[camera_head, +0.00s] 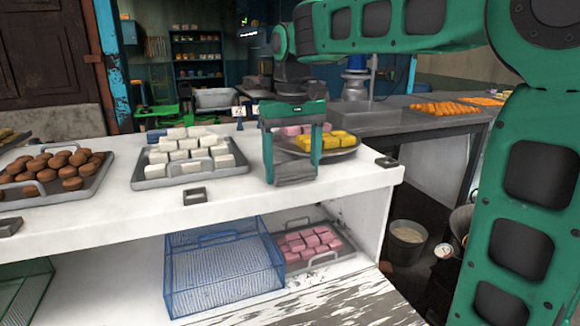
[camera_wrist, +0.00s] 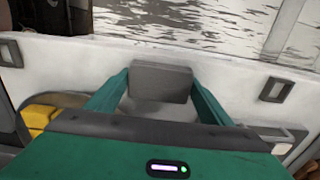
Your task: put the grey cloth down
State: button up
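My gripper (camera_head: 292,180) points down at the front edge of the white counter, near its right end. A grey folded cloth (camera_head: 295,168) sits between its two green fingers. In the wrist view the cloth (camera_wrist: 161,82) looks like a flat grey block, with a fingertip close against each side, so my gripper (camera_wrist: 160,84) appears shut on it. The cloth's lower edge is at the counter's front edge in the head view. I cannot tell whether it touches the counter.
A tray of white blocks (camera_head: 147,171) and a tray of brown rounds (camera_head: 100,178) stand left on the counter (camera_head: 125,205). A plate with yellow blocks (camera_head: 335,141) is behind my gripper. Small dark holders (camera_head: 195,196) line the edge. A blue wire basket (camera_head: 222,270) and pink blocks (camera_head: 310,240) are below.

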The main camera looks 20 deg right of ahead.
aim_at(292, 166)
jog(key=o, duration=0.4)
jog(key=shift+c, duration=0.2)
jog(key=shift+r, duration=0.15)
notch_tip(292, 166, up, 12)
jog(key=s+d+f+m, duration=0.2)
jog(key=s+d+f, duration=0.4)
jog(key=d+f, duration=0.25)
jog(key=s+d+f+m, duration=0.2)
jog(key=s+d+f, duration=0.2)
jog(key=s+f, duration=0.6)
jog(key=s+d+f+m, duration=0.2)
jog(key=s+d+f, duration=0.2)
jog(key=s+f, duration=0.7)
jog(key=shift+s+d, duration=0.2)
jog(key=shift+d, duration=0.2)
jog(key=shift+r, duration=0.1)
